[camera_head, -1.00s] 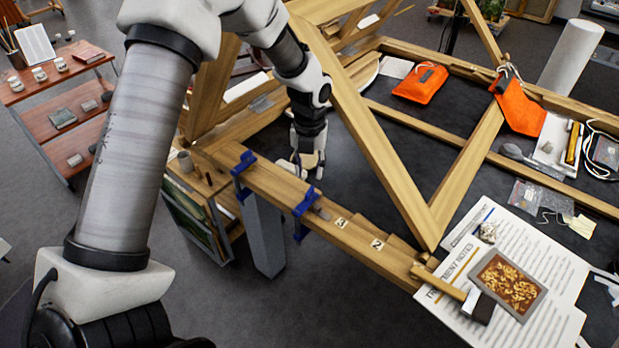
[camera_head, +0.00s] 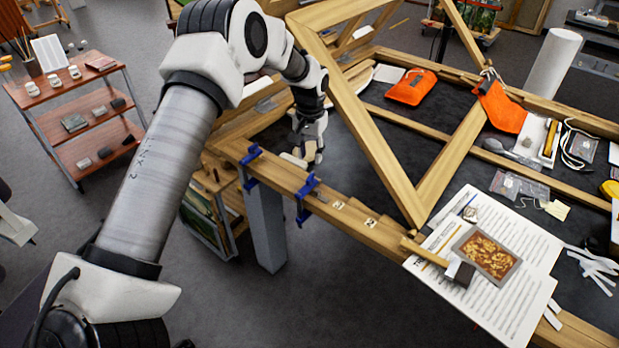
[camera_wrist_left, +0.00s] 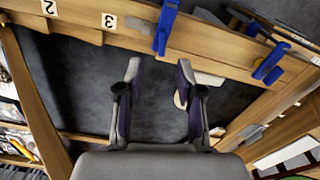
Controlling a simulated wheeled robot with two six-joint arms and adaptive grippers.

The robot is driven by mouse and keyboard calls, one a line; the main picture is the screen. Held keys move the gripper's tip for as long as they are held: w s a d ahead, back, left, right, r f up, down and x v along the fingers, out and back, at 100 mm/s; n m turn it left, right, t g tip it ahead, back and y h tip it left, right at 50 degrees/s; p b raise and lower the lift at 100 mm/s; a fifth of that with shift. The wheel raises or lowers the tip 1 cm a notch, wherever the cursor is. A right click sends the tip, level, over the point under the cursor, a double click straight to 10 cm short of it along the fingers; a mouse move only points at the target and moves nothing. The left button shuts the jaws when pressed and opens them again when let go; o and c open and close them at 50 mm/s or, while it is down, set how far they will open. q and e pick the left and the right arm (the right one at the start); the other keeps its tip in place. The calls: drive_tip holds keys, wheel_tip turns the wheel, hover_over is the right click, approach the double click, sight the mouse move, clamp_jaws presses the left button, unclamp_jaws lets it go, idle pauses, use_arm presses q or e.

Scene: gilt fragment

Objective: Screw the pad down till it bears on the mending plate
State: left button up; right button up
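Two blue clamps sit on the near wooden beam (camera_head: 405,244) in the head view: a left one (camera_head: 250,163) and a right one (camera_head: 304,192). Both show in the wrist view, one at top centre (camera_wrist_left: 164,28) and one at the right (camera_wrist_left: 269,66). I cannot make out the pad or the mending plate. My left gripper (camera_head: 307,158) is just behind the beam, between the clamps and the dark tabletop. In the wrist view its fingers (camera_wrist_left: 160,80) are wide apart with nothing between them, apart from both clamps. My right gripper is not in view.
Diagonal wooden bars (camera_head: 362,115) rise close to my left arm. Number labels (camera_wrist_left: 109,20) mark the beam. Orange pouches (camera_head: 410,88) lie farther back. A shelf cart (camera_head: 75,112) stands left.

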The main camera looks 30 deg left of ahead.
sight(310, 176)
use_arm(q)
drive_tip(key=f, duration=0.2)
drive_tip(key=f+p, duration=0.1)
drive_tip(key=f, duration=0.2)
drive_tip(key=w+f+p, duration=0.1)
drive_tip(key=f, duration=0.1)
drive_tip(key=shift+a+f, duration=0.35)
drive_tip(key=shift+f, duration=0.05)
drive_tip(key=shift+s+d+f, duration=0.15)
drive_tip(key=shift+s+f, duration=0.1)
drive_tip(key=shift+f, duration=0.05)
drive_tip(key=shift+w+f, duration=0.1)
drive_tip(key=shift+w, duration=0.05)
drive_tip(key=shift+c, duration=0.7)
clamp_jaws()
